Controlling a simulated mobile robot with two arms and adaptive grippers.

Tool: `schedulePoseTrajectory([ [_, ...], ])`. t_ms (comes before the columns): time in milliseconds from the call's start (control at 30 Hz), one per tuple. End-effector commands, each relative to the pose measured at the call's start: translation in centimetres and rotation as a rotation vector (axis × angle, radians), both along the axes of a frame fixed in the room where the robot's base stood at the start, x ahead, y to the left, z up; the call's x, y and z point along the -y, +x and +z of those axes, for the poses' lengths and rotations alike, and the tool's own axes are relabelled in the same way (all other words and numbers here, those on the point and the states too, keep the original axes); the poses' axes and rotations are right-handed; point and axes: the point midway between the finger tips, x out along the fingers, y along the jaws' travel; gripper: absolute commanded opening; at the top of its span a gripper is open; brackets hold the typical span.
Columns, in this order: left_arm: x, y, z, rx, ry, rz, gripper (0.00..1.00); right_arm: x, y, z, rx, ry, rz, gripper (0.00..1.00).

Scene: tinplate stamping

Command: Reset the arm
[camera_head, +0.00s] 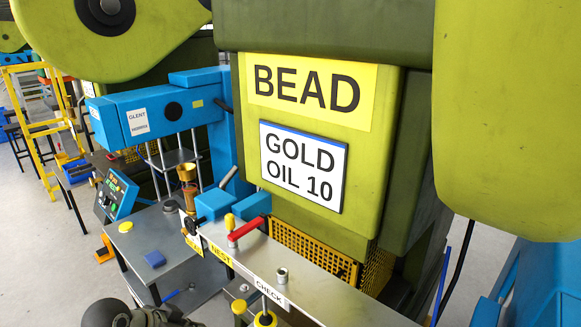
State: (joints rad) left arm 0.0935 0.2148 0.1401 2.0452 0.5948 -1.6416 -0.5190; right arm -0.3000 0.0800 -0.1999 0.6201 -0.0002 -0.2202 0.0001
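A dark rounded arm part with a grey jointed end shows at the bottom edge, left of the middle, in the head view. It looks like my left arm with its gripper (158,317), low in front of the grey worktop. The frame cuts it off, so its fingertips and anything between them are hidden. My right arm and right gripper do not show.
A green press with a yellow BEAD sign (304,91) and a GOLD OIL 10 sign (302,166) fills the middle. Below it runs a metal shelf (325,300) with NEST and CHECK labels and a red-handled clamp (246,229). A blue machine (150,112) stands left. Floor is open at far left.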

Motion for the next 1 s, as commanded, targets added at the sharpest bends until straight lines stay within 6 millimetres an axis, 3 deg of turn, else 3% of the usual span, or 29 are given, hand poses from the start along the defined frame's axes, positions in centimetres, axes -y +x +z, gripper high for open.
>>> schedulePoseTrajectory([
  [200, 1.5, -7.5, -5.1, -0.127, 0.068, 0.128, 0.0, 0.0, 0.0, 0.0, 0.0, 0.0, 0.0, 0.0],
  [300, 2.0, -11.3, -6.5, -0.175, 0.098, 0.203, 0.0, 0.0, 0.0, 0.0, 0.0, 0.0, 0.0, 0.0],
  [600, 2.9, -19.3, -7.6, -0.247, 0.142, 0.372, 0.0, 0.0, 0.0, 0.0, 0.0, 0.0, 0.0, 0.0],
  [767, 3.2, -22.4, -7.3, -0.271, 0.152, 0.444, 0.0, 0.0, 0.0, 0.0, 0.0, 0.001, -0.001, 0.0],
  [1000, 3.3, -21.1, -14.3, -0.291, 0.16, 0.444, 0.0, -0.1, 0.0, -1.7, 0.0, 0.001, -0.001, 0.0],
])
